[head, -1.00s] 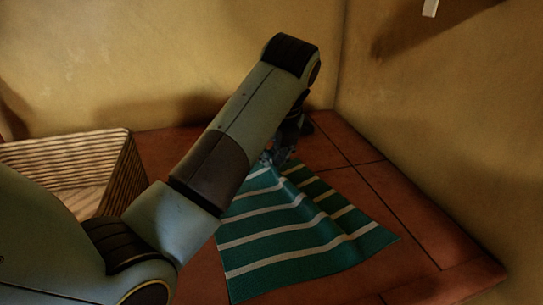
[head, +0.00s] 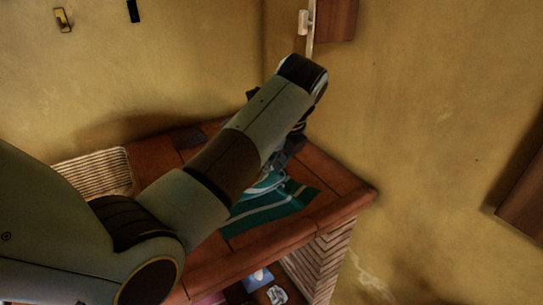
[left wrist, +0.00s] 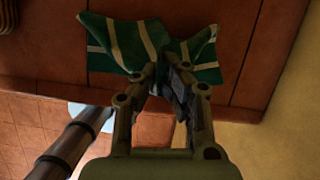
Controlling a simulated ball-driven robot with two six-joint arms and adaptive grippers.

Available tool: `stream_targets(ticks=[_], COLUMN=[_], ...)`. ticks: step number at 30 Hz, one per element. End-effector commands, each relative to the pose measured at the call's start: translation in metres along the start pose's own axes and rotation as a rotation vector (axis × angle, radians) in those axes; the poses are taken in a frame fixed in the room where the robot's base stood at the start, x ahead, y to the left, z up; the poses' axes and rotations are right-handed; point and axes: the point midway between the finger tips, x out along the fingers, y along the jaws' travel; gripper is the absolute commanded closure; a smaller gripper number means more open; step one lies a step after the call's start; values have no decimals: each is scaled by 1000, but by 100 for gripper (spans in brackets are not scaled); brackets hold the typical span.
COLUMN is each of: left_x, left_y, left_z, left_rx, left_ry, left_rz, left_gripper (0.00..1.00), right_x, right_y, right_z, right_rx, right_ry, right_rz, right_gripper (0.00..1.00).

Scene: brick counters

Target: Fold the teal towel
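The teal towel (head: 283,206) with pale stripes lies on the red tiled counter near its right front corner, bunched and partly hidden by my left arm. It also shows in the left wrist view (left wrist: 112,50), where it fans out to both sides of a gathered middle. My left gripper (head: 277,165) is over the towel, mostly behind its own arm. In the left wrist view, the left fingertips (left wrist: 164,72) are close together with cloth pinched between them. My right gripper is in neither view.
A striped basket (head: 95,173) stands at the counter's left. Yellow walls close the back and right sides. The counter's front edge (head: 290,238) is near the towel, with a striped basket (head: 322,262) below it. Bare tile (head: 335,180) shows right of the towel.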

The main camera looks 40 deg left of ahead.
Motion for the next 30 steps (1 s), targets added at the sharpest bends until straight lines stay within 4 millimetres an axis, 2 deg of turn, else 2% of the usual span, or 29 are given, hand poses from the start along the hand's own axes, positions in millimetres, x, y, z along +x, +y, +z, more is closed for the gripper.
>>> stream_targets(ticks=[1,5,9,13,17,24,30], left_x=[-13,-21,-21,-9,10,54,72], left_y=[0,0,-1,0,0,0,0], left_z=[5,8,8,3,-4,-20,-26], left_rx=[1,3,3,3,4,4,4], left_ry=[0,0,1,1,1,2,1], left_rz=[3,4,3,3,4,5,3], left_gripper=[100,100,100,100,100,100,100], right_x=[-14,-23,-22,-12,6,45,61], right_y=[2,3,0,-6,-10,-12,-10], right_z=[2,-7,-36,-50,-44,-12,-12], right_rx=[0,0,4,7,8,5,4], right_ry=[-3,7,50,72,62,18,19], right_rz=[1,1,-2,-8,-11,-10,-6], right_gripper=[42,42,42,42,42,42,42])
